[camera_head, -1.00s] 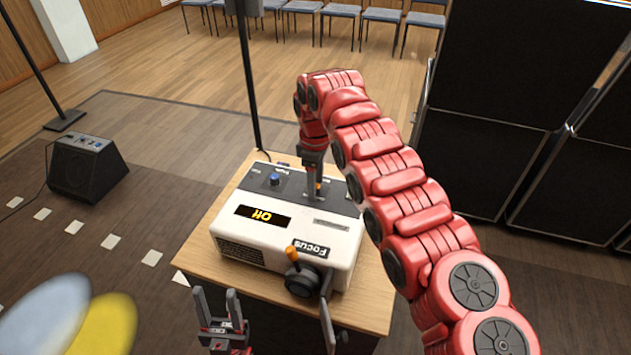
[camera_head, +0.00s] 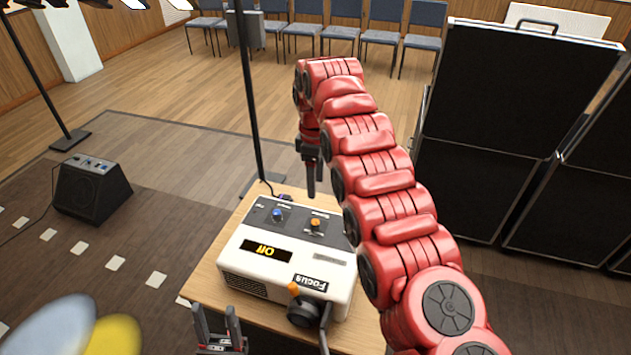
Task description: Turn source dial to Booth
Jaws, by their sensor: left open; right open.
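A white control box (camera_head: 303,262) stands on a wooden table. Its dark top panel carries a blue knob (camera_head: 277,214) and an orange knob (camera_head: 315,224). Their small labels are too blurred to read, so I cannot tell which is the source dial. A display (camera_head: 262,251) on the box appears upside down and reads "Off". My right gripper (camera_head: 312,190) points down above the panel's far edge, behind the orange knob in the picture and apart from it. It is open, with nothing visible in it. My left gripper (camera_head: 220,318) is open and empty near the box's front left.
The box also has a "Focus" label (camera_head: 311,283) and a front knob with an orange lever (camera_head: 303,308). The wooden tabletop (camera_head: 212,289) has a narrow bare strip at left. A thin black stand (camera_head: 248,100) rises behind it. Large black cases (camera_head: 490,130) stand at right.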

